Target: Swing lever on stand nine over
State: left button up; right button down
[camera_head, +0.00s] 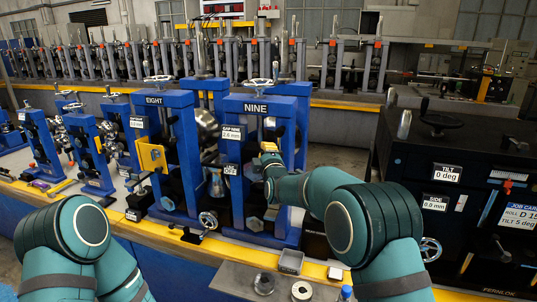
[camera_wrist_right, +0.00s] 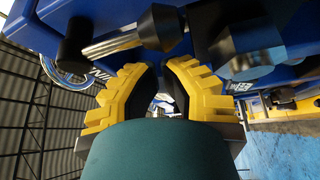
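Stand nine is a blue frame with a "NINE" sign (camera_head: 255,108) in the head view's middle. My right gripper (camera_head: 269,149) is at the right post of this stand, its yellow fingers small and partly hidden by my wrist. In the right wrist view the gripper (camera_wrist_right: 160,75) has its two yellow fingers apart, with nothing seen between them. A silver rod (camera_wrist_right: 112,46) with black ends, possibly the lever, lies just beyond the fingertips. I cannot tell if they touch. I cannot make out the lever in the head view. My left gripper is out of view.
Stand eight (camera_head: 155,100), with a yellow plate (camera_head: 151,157), is close on the left. A black cabinet (camera_head: 450,150) stands right. A dark hexagonal knob (camera_wrist_right: 248,45) is near the fingers.

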aim_at(280, 154)
jog(key=shift+d+f, duration=0.15)
jog(key=shift+d, duration=0.25)
